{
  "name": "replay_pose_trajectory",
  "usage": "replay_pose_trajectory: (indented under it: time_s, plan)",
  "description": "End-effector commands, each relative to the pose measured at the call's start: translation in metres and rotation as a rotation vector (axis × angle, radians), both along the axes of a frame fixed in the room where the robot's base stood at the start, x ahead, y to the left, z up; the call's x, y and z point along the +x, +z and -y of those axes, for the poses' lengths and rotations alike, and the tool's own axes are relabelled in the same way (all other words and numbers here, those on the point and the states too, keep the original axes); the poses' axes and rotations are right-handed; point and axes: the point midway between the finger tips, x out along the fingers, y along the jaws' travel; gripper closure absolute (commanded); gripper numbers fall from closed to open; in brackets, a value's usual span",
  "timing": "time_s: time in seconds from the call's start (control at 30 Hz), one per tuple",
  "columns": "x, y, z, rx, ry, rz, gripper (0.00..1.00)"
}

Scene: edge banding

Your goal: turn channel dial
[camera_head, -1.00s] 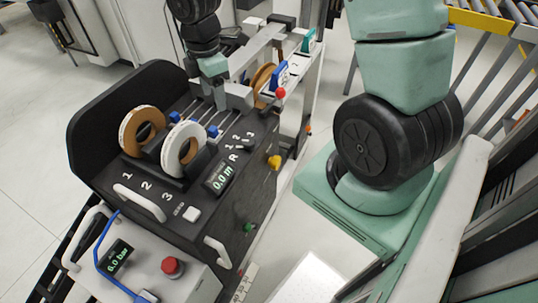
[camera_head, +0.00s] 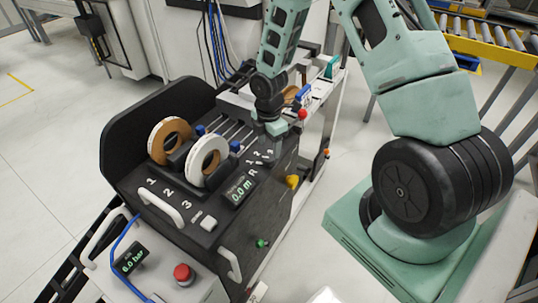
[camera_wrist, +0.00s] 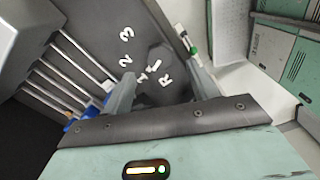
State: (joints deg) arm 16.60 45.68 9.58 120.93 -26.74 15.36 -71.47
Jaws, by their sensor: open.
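The channel dial (camera_wrist: 158,60) is a dark knob on the black top panel, ringed by white marks R, 1, 2 and 3. In the wrist view it shows beyond and between the two fingers of my gripper (camera_wrist: 162,88), which are apart with nothing held. In the head view my gripper (camera_head: 274,130) is above the panel's right edge, close to the marks. I cannot tell there whether it touches the dial, nor which mark the dial points to.
Two tape rolls, a brown one (camera_head: 165,140) and a white one (camera_head: 208,160), stand left of the dial. A display (camera_head: 240,190) reads 0.0 m. A yellow knob (camera_head: 292,182) sticks out at the side. A red button (camera_head: 183,272) is in front.

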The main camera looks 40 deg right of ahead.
Motion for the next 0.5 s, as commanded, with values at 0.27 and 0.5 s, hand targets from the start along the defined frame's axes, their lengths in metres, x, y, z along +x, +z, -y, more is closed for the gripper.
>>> replay_pose_trajectory:
  time_s: [0.27,0.5]
  plan:
    - [0.0,-0.042,0.0,0.0,0.0,-0.002,0.41]
    - [0.0,-0.053,0.0,0.0,-0.001,0.0,0.41]
